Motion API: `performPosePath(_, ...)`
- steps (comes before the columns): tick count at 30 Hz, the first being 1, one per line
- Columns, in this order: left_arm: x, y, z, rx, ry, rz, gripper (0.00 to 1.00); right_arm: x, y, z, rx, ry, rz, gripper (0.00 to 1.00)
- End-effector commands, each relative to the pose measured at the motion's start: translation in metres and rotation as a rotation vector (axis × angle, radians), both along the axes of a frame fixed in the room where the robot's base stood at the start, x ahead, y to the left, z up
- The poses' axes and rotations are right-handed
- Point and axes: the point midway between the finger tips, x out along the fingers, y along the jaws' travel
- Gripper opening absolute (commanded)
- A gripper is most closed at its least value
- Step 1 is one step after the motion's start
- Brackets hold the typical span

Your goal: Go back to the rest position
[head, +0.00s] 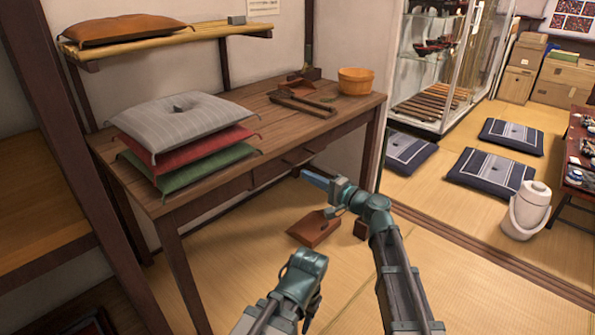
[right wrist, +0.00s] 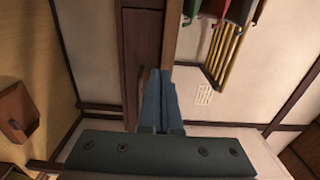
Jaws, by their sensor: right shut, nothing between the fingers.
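My right arm comes in from the lower right in the head view. Its gripper (head: 305,174) is shut and empty, held in front of the desk's drawer front. In the right wrist view the two blue fingers (right wrist: 155,75) lie together with nothing between them. My left arm shows at the bottom centre of the head view, bent at a joint; its fingers cannot be made out.
The wooden desk (head: 345,125) stands close beyond the right gripper, with stacked cushions (head: 185,120) and a wooden tub (head: 356,80) on it. A brown dustpan-like object (head: 314,229) lies on the tatami below. A white pot (head: 527,210) stands at right.

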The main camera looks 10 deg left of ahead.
Motion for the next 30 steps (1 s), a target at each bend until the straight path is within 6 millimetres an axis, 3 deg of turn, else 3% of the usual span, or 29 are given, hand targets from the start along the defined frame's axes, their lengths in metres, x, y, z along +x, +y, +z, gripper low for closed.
performPosePath(6,0.000,0.000,0.000,0.000,0.000,0.000,0.44,-0.013,-0.018,0.000,0.000,0.000,-0.001,0.00)
performPosePath(13,0.000,0.000,0.000,0.000,0.000,0.000,0.44,-0.016,-0.021,-0.001,-0.005,0.000,0.002,0.00)
performPosePath(16,0.000,0.000,0.000,0.000,0.000,0.000,0.44,-0.026,-0.020,-0.011,-0.063,-0.003,0.022,0.00)
performPosePath(20,0.000,0.000,0.000,0.000,0.000,0.000,0.44,-0.060,-0.023,-0.049,-0.269,0.000,0.095,0.00)
performPosePath(23,0.000,0.000,0.000,0.000,0.000,0.000,0.44,-0.095,-0.037,-0.091,-0.491,0.023,0.170,0.00)
performPosePath(27,0.000,0.000,0.000,0.000,0.000,0.000,0.44,-0.143,-0.074,-0.148,-0.802,0.092,0.270,0.00)
performPosePath(30,0.000,0.000,0.000,0.000,0.000,0.000,0.44,-0.174,-0.109,-0.178,-0.998,0.160,0.327,0.00)
